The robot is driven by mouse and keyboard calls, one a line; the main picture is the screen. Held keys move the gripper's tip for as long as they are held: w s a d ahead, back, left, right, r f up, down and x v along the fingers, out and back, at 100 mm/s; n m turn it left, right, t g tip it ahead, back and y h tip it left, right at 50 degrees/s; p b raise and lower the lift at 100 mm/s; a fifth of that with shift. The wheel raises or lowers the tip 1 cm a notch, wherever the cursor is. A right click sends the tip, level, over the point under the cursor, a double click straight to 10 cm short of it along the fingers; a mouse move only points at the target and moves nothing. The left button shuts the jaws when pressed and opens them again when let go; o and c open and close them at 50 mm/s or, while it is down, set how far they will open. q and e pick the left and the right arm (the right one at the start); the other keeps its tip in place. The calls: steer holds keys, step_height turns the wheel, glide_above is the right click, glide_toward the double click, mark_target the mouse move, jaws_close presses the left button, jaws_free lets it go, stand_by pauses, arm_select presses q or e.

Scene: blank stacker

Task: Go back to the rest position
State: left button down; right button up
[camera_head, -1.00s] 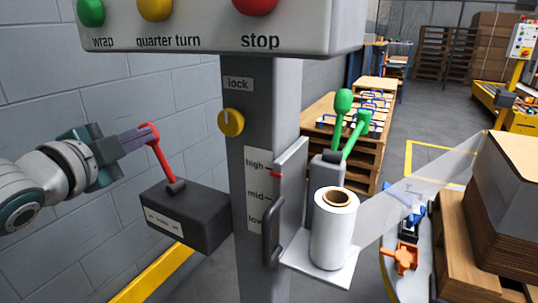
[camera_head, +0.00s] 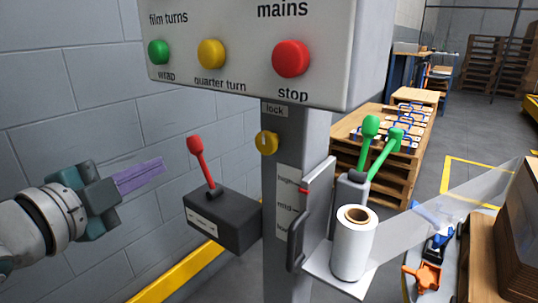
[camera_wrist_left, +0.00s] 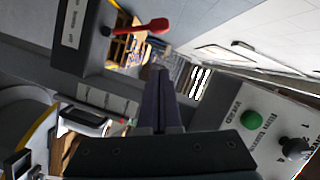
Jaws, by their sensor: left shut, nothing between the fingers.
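My left gripper (camera_head: 140,177) is at the left of the head view, in front of the grey block wall. Its purple fingers are shut with nothing between them. A red lever (camera_head: 201,160) stands up from a dark box (camera_head: 222,219) to the right of the gripper, with a clear gap between them. In the left wrist view my shut left fingers (camera_wrist_left: 160,92) point away, and the red lever (camera_wrist_left: 148,26) and its box (camera_wrist_left: 82,38) lie beyond them. My right gripper is not in either view.
A control panel with a green button (camera_head: 159,52), a yellow button (camera_head: 211,54) and a red stop button (camera_head: 291,58) tops a grey column (camera_head: 283,150). A film roll (camera_head: 353,245), green levers (camera_head: 371,135) and wooden pallets (camera_head: 378,170) stand right. Open space surrounds my left gripper.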

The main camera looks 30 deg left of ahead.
arm_select(q)
steer(key=shift+r, duration=0.1)
stand_by(0.4)
steer(key=s+d+r+n+g+h+p, duration=0.4)
steer(key=s+d+r+n+g+p, duration=0.8)
steer(key=p, duration=1.5)
steer(key=s+d+r+m+p, duration=0.1)
steer(key=s+d+r+p, duration=0.1)
steer(key=r+p, duration=1.6)
steer(key=s+d+r+m+p, duration=0.2)
steer(key=d+r+p, duration=0.1)
steer(key=r+p, duration=1.4)
step_height(320, 180, up, 7)
steer(key=shift+d+f+g+p, duration=0.15)
steer(key=shift+d+g+p, duration=0.15)
steer(key=shift+p, duration=0.1)
